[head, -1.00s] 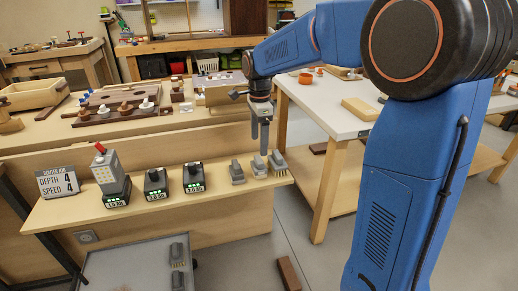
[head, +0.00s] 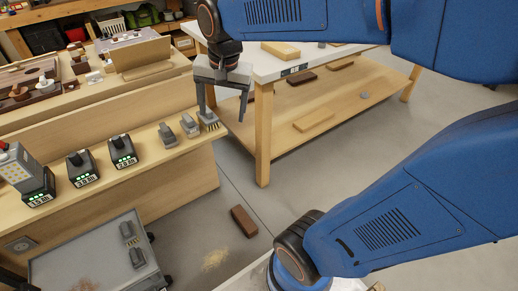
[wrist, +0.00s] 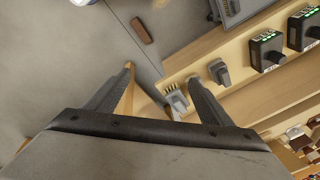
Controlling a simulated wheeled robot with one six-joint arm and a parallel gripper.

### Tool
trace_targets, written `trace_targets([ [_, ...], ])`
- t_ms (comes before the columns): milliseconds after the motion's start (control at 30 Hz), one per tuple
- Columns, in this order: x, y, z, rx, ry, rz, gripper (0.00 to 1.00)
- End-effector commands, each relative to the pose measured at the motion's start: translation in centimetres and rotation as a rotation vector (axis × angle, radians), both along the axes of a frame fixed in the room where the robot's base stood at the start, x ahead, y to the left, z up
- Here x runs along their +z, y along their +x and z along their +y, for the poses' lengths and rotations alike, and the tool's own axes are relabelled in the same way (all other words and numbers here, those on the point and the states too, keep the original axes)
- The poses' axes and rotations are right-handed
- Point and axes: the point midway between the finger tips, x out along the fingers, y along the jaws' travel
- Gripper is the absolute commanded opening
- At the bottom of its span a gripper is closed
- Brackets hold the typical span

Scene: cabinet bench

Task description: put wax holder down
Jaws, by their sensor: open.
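My gripper (head: 223,112) is open and empty, with its fingers pointing down above the right end of the narrow wooden shelf (head: 130,166). It also shows in the wrist view (wrist: 162,76). At that shelf end stand a grey block-like piece (head: 167,134), a second grey piece (head: 189,125) and a grey brush with pale bristles (head: 208,119). The brush shows between my fingers in the wrist view (wrist: 176,101), apart from them as far as I can see. I cannot tell which grey piece is the wax holder. One finger partly hides the grey pieces in the wrist view.
Black battery units (head: 82,168) with green lights stand further left on the shelf. A grey cart (head: 90,255) with small grey pieces is below. A brown block (head: 244,221) lies on the floor. A white-topped table (head: 290,62) stands behind my gripper.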

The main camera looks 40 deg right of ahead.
Motion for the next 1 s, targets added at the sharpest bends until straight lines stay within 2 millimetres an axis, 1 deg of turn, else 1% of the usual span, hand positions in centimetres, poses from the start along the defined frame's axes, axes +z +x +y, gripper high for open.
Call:
trace_targets([
  [33,-0.1,-1.6,-0.3,0.055,-0.013,-0.021,0.75],
  [167,-0.9,-5.1,-0.9,0.215,-0.059,-0.065,0.75],
  [300,-2.0,-8.7,-1.4,0.383,-0.116,-0.113,0.75],
  [400,-3.1,-10.9,-1.7,0.494,-0.159,-0.142,0.75],
  [500,-4.0,-12.6,-1.9,0.582,-0.195,-0.164,0.75],
  [600,-4.7,-13.7,-2.0,0.644,-0.223,-0.179,0.75],
  [700,-5.1,-14.2,-2.1,0.677,-0.237,-0.185,0.75],
  [1000,-5.2,-14.4,-2.1,0.688,-0.242,-0.187,0.75],
])
